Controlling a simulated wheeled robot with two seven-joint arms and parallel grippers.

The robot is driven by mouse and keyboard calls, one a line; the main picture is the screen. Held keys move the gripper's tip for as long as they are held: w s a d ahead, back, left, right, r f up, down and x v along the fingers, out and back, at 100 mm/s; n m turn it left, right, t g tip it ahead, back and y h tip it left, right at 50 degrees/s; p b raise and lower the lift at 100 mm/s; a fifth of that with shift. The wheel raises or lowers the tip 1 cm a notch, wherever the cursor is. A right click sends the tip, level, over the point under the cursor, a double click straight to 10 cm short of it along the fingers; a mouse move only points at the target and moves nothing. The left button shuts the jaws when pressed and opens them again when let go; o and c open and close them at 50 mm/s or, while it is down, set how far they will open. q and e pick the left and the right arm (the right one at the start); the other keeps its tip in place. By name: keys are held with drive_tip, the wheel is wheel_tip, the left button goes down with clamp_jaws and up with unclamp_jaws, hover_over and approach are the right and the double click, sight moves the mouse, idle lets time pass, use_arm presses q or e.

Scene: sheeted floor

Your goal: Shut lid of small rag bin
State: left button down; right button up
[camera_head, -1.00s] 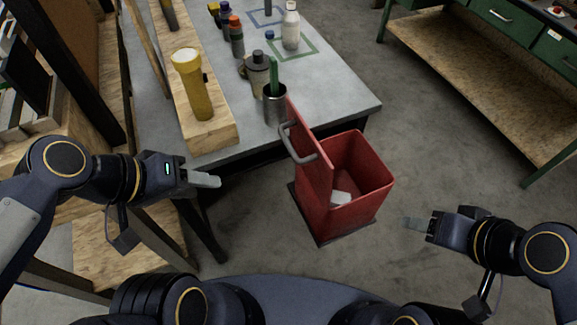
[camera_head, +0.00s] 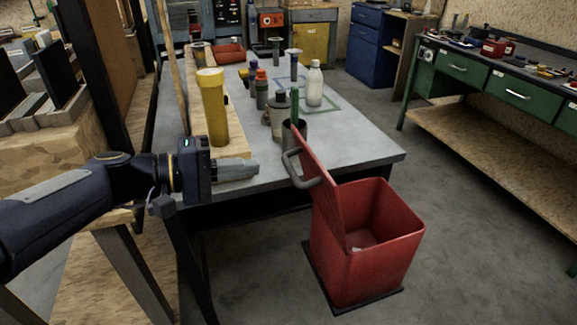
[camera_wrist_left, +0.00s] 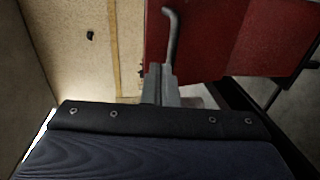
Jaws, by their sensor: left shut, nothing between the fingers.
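The red rag bin (camera_head: 385,262) stands on a dark base on the floor, right of the grey table. Its red lid (camera_head: 324,188) is open, standing steeply up at the bin's left side. A grey bar handle (camera_head: 297,170) is on the lid's left face. A small pale thing lies inside the bin. My left gripper (camera_head: 256,168) is shut and empty, left of the handle with a gap between in the head view. In the left wrist view, the fingers (camera_wrist_left: 160,72) point toward the handle (camera_wrist_left: 172,38) and red lid (camera_wrist_left: 222,40); contact is unclear. My right gripper is out of view.
The grey table (camera_head: 365,140) holds a yellow flashlight (camera_head: 215,108) on a wooden board, a dark cup (camera_head: 294,132) near the lid, and several bottles. A green workbench (camera_head: 500,90) stands at right. Floor right of the bin is clear.

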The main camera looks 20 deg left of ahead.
sight(310, 160)
use_arm(q)
drive_tip(key=x, duration=0.8)
drive_tip(key=shift+w+d, duration=0.1)
drive_tip(key=shift+d, duration=0.05)
drive_tip(key=shift+w+d+r+p, duration=0.15)
drive_tip(key=shift+d+p, duration=0.05)
drive_tip(key=shift+p, duration=0.25)
drive_tip(key=shift+d+r+p, duration=0.1)
drive_tip(key=shift+p, duration=0.2)
drive_tip(key=shift+w+d+y, duration=0.15)
drive_tip(key=shift+y, duration=0.15)
idle(1.4)
